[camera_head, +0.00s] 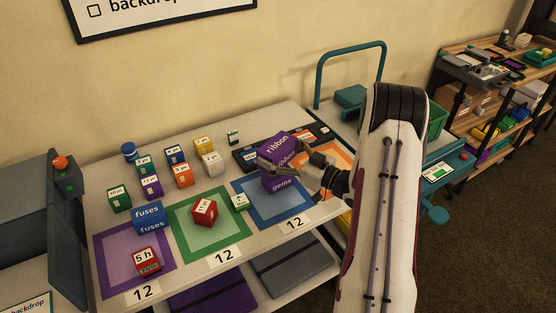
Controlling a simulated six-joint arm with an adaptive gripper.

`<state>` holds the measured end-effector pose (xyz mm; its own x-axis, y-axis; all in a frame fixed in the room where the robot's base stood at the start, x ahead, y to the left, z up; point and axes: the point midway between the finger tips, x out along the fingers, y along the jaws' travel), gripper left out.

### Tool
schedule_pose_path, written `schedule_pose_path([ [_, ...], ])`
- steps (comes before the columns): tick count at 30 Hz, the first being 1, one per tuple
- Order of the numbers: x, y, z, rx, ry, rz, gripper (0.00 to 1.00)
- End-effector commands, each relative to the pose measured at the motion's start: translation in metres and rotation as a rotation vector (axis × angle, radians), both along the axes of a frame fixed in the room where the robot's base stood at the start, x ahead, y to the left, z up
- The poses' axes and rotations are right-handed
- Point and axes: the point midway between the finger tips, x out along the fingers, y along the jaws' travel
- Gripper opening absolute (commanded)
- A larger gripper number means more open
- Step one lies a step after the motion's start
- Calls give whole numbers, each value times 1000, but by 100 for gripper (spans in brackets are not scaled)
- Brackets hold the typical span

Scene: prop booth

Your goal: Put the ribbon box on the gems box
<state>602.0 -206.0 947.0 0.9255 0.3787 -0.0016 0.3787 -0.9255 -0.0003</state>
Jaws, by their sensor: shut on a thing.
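The ribbon box (277,146) is purple with white lettering and stands tilted in the picture over the blue mat square. The gems box (282,184) shows its lettered lower face directly below the ribbon box, on the blue square (262,207). My gripper (296,169) is shut on the ribbon box, reaching in from the right. One dark finger crosses the front of the box; the far finger is mostly hidden. I cannot tell whether the ribbon box touches the gems box or hangs just above it.
A green square (186,245) holds a red box (204,211); a purple square (106,262) holds a blue fuses box (149,218) and a red box (146,261). Several small labelled boxes stand behind. A dark tray (249,160) lies behind the ribbon box.

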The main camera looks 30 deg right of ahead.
Motion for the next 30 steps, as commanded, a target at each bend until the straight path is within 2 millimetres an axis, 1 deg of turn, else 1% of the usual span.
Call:
schedule_pose_path([
  [5, 0, 0, -1, 0, -1, 0, 58],
  [8, 0, 0, -5, 0, 0, 0, 58],
  [15, 0, 0, -26, 2, 0, 0, 58],
  [19, 0, 0, -34, 0, -1, 0, 58],
  [30, 0, 0, -37, -1, -1, 0, 58],
])
